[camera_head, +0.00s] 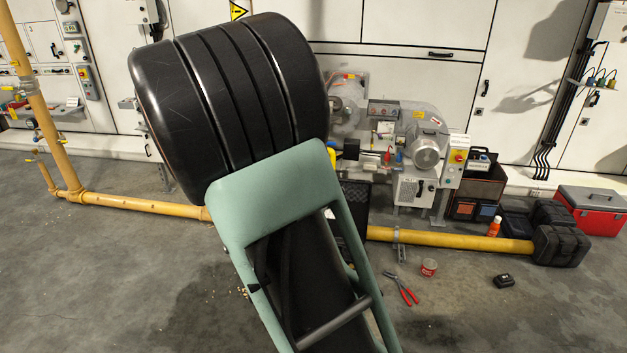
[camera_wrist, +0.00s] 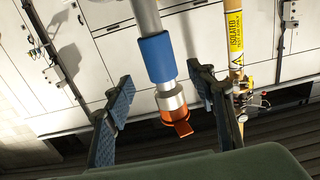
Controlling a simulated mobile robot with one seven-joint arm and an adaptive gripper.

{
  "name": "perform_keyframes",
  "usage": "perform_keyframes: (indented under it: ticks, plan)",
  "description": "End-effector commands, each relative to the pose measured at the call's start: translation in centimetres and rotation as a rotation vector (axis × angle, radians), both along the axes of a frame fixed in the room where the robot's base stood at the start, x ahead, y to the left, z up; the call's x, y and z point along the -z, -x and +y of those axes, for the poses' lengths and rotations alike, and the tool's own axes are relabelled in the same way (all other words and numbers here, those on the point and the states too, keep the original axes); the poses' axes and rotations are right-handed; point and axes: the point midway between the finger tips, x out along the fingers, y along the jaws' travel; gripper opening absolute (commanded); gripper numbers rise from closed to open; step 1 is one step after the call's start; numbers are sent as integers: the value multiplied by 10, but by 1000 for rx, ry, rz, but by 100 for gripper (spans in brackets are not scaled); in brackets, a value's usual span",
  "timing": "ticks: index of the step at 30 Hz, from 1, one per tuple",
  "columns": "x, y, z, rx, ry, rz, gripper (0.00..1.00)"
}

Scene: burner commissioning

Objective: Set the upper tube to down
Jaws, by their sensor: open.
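In the wrist view a grey tube comes down from the top, with a blue sleeve (camera_wrist: 157,57), a silver collar (camera_wrist: 171,96) and an orange end piece (camera_wrist: 176,121) with a flat tab. I cannot tell whether this is the upper tube. My gripper (camera_wrist: 160,75) is open, one finger on each side of the tube in the picture. Gaps show between both fingers and the tube; its depth relative to the fingers is unclear. In the head view my arm covers the middle, and neither my gripper nor this tube can be made out.
A yellow pipe (camera_wrist: 235,35) with an "ISOLATED" label stands right of my gripper. In the head view a yellow floor pipe (camera_head: 455,239) crosses the back, before a burner machine (camera_head: 425,150).

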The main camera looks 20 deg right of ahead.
Motion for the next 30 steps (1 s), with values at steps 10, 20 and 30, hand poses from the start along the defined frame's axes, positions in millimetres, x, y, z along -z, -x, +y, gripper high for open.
perform_keyframes:
  ticks: [10,20,30]
  plan:
    - [-1,-54,-37,2,2,0,51]
    - [0,-67,-45,0,0,0,51]
    - [0,-67,-45,0,0,0,30]
